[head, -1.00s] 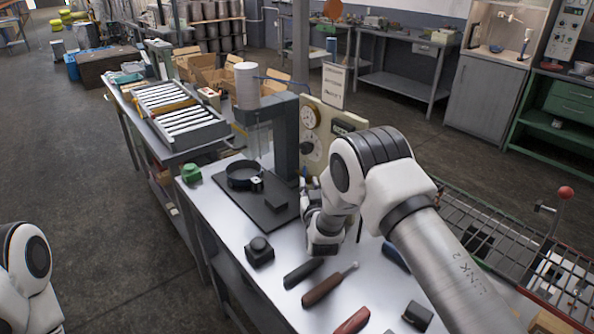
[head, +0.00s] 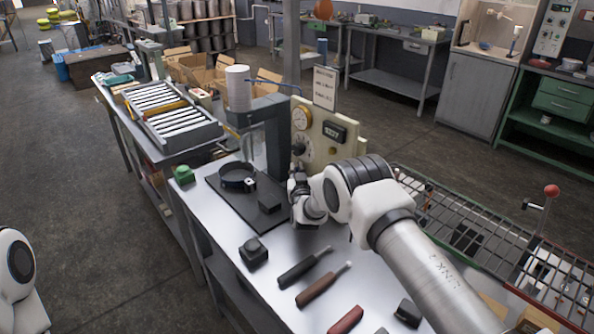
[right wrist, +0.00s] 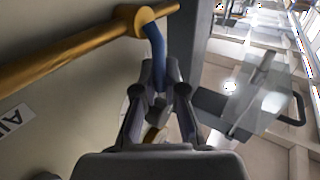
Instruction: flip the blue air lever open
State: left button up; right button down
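The blue air lever (right wrist: 155,45) shows in the right wrist view, hanging from a brass pipe fitting at top centre. Its lower end lies between the fingertips of my right gripper (right wrist: 160,75), which are drawn close together on it. In the head view my right gripper (head: 298,186) is in front of the cream gauge panel (head: 326,146), right of the black press plate. The lever is not distinguishable there, and my arm hides part of the panel. My left gripper is outside the view; only a piece of my left arm shows.
The brass pipe (right wrist: 75,50) crosses the upper left of the wrist view, above an upside-down "AIR" label (right wrist: 14,121). A black ring pan (head: 237,178) sits on the press plate. Several tools and a black block (head: 253,251) lie on the bench. A wire rack stands right.

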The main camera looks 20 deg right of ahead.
jog(key=shift+s+d+f+t+b, duration=0.15)
jog(key=shift+f+t+b, duration=0.3)
jog(key=shift+b, duration=0.8)
jog(key=shift+s+r+m, duration=0.15)
jog(key=shift+r+m, duration=0.25)
jog(key=c, duration=1.5)
grip_release()
